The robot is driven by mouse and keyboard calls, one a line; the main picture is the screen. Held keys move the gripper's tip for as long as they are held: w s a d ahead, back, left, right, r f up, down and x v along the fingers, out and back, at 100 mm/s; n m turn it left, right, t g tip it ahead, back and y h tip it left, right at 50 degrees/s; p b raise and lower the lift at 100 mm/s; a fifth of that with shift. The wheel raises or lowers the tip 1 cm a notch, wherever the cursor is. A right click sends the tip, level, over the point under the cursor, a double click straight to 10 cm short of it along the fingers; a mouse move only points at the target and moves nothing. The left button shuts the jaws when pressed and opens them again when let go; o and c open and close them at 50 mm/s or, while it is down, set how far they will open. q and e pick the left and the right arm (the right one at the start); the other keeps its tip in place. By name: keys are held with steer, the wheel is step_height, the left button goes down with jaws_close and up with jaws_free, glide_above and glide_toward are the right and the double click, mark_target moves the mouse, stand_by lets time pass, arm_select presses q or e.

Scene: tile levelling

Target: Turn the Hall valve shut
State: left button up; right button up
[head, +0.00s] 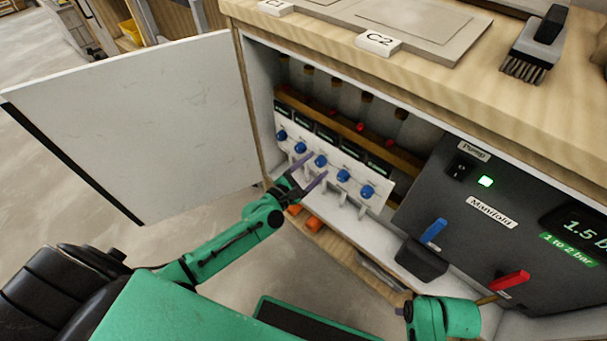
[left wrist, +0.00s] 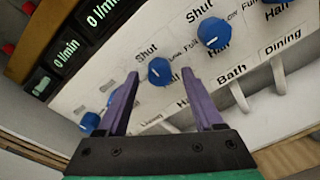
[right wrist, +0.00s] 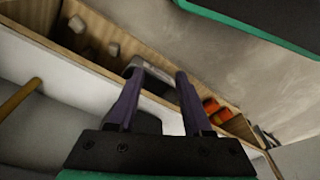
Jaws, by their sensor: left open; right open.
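Several blue valve knobs sit in a row on a white panel (head: 333,188) inside the open cabinet. My left gripper (head: 318,167) is open at the panel, with its fingertips either side of the middle knob (head: 320,160). In the left wrist view that knob (left wrist: 160,70) shows just beyond and between the two purple fingertips, and I cannot tell whether they touch it. "Bath" and "Dining" labels can be read to its right. I cannot clearly read a Hall label; text near the fingers is partly hidden. My right gripper (right wrist: 157,75) is open and empty, low before the cabinet.
A white cabinet door (head: 135,120) stands open at the left. Right of the panel is a dark manifold box (head: 440,205) with a blue lever (head: 433,231) and a red lever (head: 510,281). Orange items (head: 314,223) lie below the panel. A brush (head: 535,45) lies on the worktop.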

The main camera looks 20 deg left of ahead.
arm_select(q)
steer(key=v, duration=1.4)
steer(key=shift+p, duration=0.4)
arm_select(e)
steer(key=shift+s+d+f, duration=0.1)
steer(key=shift+s+f, duration=0.05)
steer(key=shift+f, duration=0.5)
steer(key=shift+s+d+f, duration=0.1)
steer(key=shift+s+f, duration=0.05)
steer(key=shift+f, duration=0.45)
steer(key=shift+w+r, duration=0.15)
